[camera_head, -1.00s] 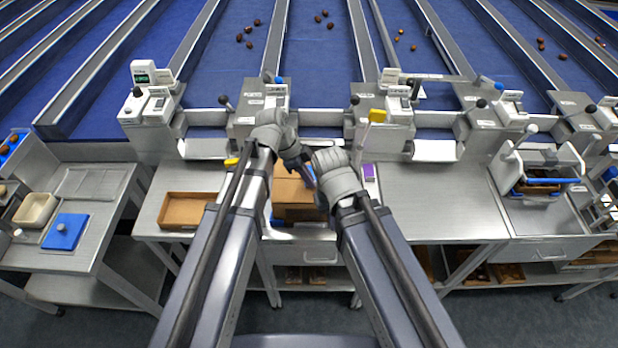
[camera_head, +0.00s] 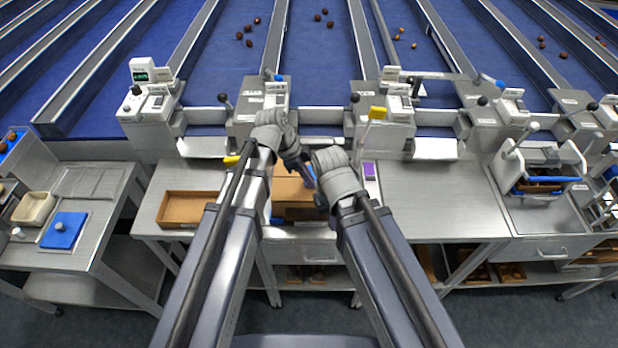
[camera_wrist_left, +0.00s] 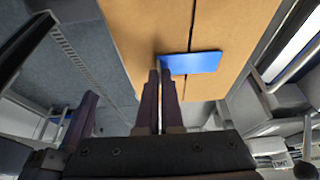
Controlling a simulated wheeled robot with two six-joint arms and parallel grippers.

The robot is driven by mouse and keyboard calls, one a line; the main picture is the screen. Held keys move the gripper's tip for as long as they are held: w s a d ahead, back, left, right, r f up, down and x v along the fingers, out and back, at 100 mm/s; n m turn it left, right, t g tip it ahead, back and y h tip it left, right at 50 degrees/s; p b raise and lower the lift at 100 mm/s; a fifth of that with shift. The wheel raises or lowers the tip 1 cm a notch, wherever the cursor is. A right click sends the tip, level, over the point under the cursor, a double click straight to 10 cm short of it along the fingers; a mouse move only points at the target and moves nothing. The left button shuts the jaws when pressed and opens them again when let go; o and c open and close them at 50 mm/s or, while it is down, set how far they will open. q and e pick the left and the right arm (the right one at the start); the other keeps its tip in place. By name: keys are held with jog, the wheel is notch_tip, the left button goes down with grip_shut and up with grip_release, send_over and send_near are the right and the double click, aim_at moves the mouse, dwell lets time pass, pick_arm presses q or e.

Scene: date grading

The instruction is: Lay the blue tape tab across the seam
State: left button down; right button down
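The cardboard box (camera_head: 292,190) stands on the bench below my two arms. In the left wrist view its tan top (camera_wrist_left: 135,25) fills the upper middle, with a thin dark seam line showing. The blue tape tab (camera_wrist_left: 195,63) is flat against or just above the cardboard, over the line; contact is unclear. My left gripper (camera_wrist_left: 161,72) has its fingers nearly together at the tab's near left end, pinching it. In the head view the tab (camera_head: 310,176) is a small blue patch between the wrists. My right gripper is mostly hidden behind its wrist; its opening cannot be seen.
An open brown tray (camera_head: 186,208) lies left of the box. A purple-topped device (camera_head: 370,171) sits close to the right. Weighing units line the bench's back edge. Bare bench (camera_head: 440,205) extends to the right.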

pick_arm(q)
jog(key=c, duration=1)
grip_release()
jog(key=shift+c, duration=0.6)
jog(key=shift+r+p, duration=3.5)
jog(key=shift+p, duration=0.05)
jog(key=shift+f, duration=0.1)
